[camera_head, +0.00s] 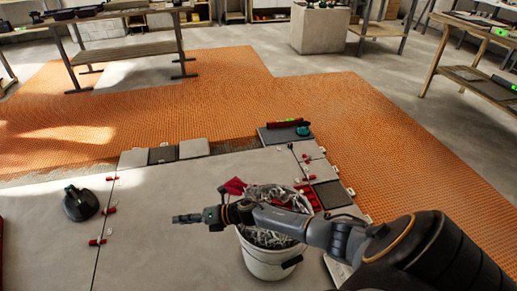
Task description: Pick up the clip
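A white bucket (268,262) stands on the pale tiles and is filled with a tangle of grey-white clips (268,238). My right arm reaches in from the right and crosses over the bucket. My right gripper (187,217) is left of the bucket, above a large tile, with its fingers pointing left. The fingers look narrow from here, and I cannot tell whether they are parted. No clip is visible between them. Small red pieces sit along the tile seam, one (110,210) left of the gripper and another (97,242) lower. My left gripper is not in view.
A dark suction cup tool (80,205) rests on the left tile. A red level (287,123) lies on a dark tile at the back. Red pieces (308,200) lie right of the bucket. Orange matting (200,95) covers the floor behind. The tile front of the gripper is clear.

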